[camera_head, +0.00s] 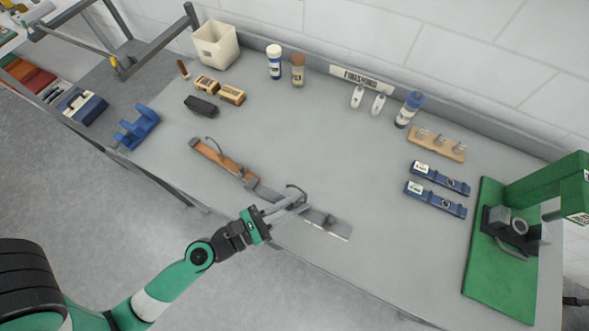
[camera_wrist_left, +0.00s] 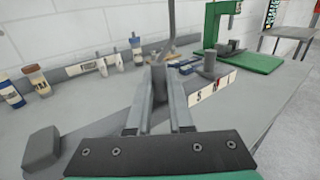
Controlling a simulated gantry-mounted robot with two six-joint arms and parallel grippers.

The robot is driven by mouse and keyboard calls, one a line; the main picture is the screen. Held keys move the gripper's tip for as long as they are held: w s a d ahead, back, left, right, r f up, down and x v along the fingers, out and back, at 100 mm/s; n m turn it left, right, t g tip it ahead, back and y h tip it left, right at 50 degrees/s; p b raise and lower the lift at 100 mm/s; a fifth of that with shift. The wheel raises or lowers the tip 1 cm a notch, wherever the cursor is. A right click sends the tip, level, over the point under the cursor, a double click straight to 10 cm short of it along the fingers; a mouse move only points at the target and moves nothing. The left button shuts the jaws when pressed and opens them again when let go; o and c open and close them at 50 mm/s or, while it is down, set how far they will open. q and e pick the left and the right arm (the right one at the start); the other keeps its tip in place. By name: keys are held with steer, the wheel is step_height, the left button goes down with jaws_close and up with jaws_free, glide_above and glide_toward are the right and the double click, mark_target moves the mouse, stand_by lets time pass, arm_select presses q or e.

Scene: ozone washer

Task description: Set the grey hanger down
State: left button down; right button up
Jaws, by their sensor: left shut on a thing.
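The grey hanger (camera_head: 325,222) is a long bar with a curved hook, near the front edge of the workbench (camera_head: 350,175). My left gripper (camera_head: 294,204) is shut on its middle, just below the hook. In the left wrist view the hanger (camera_wrist_left: 159,86) stands between the two fingers of the gripper (camera_wrist_left: 160,105), with the hook rising above. A white label strip marked "S" shows on its right arm. I cannot tell whether the hanger touches the bench. My right gripper is not in view.
A brown hanger (camera_head: 224,160) lies just left of the grey one, close to its left end. Two blue-grey devices (camera_head: 436,201), a wooden rack (camera_head: 438,145) and a green press (camera_head: 500,240) are on the right. The bench middle is clear.

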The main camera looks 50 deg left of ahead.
arm_select(q)
steer(key=w+a+f+b, duration=0.3)
steer(key=w+f, duration=0.1)
steer(key=w+a+f+b, duration=0.3)
steer(key=a+f, duration=0.1)
steer(key=shift+w+a+f, duration=0.1)
steer(key=shift+w+a, duration=0.2)
steer(key=shift+w, duration=0.25)
steer(key=f+b, duration=0.2)
steer(key=f, duration=0.2)
steer(key=shift+w+a+b, duration=0.3)
steer(key=shift+a+b, duration=0.05)
steer(key=shift+b, duration=0.05)
steer(key=shift+f, duration=0.1)
steer(key=c, duration=0.8)
jaws_free()
